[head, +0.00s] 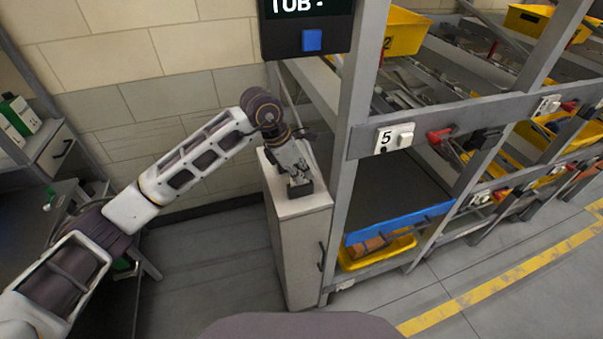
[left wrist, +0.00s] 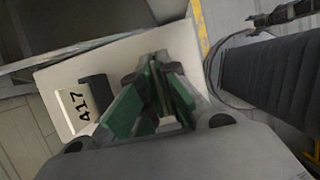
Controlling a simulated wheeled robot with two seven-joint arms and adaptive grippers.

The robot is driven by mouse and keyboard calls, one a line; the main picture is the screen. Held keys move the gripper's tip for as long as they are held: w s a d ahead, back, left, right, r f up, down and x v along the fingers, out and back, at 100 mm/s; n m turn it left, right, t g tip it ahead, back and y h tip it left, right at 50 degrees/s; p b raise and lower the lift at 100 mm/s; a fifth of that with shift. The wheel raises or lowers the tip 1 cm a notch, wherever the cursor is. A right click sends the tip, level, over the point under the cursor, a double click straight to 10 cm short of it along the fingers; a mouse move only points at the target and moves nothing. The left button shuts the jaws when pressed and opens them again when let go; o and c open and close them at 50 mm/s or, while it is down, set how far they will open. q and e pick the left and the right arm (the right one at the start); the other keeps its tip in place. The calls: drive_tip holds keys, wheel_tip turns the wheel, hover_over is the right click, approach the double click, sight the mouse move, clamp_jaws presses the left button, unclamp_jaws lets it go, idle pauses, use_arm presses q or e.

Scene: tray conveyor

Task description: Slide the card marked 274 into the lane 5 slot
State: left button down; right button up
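My left gripper (head: 299,180) points down at the top of the grey cabinet (head: 299,207), by a small dark block there. In the left wrist view its green-padded fingers (left wrist: 155,92) are close together over the pale top. A small pale patch shows between them; I cannot tell whether they hold a card. The lane 5 plate (head: 386,138) is on the rack's front rail, with a small white fitting beside the number. My right gripper is not in view.
A rack post (head: 352,130) stands between the cabinet and lane 5. A display (head: 308,22) hangs above the cabinet. Lane 5 has a blue front edge (head: 400,222) with a yellow tub (head: 377,252) below.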

use_arm(q)
drive_tip(key=shift+r, duration=0.45)
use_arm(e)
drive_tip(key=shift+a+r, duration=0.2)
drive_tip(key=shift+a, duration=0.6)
use_arm(q)
drive_tip(key=shift+r, duration=0.15)
drive_tip(key=shift+r+p, duration=0.35)
drive_tip(key=shift+r, duration=0.1)
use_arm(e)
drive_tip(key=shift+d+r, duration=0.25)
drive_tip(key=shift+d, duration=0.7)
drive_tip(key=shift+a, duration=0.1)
use_arm(q)
drive_tip(key=shift+r, duration=0.6)
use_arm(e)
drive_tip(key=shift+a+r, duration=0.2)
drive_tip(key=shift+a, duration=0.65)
use_arm(q)
drive_tip(key=shift+p, duration=0.3)
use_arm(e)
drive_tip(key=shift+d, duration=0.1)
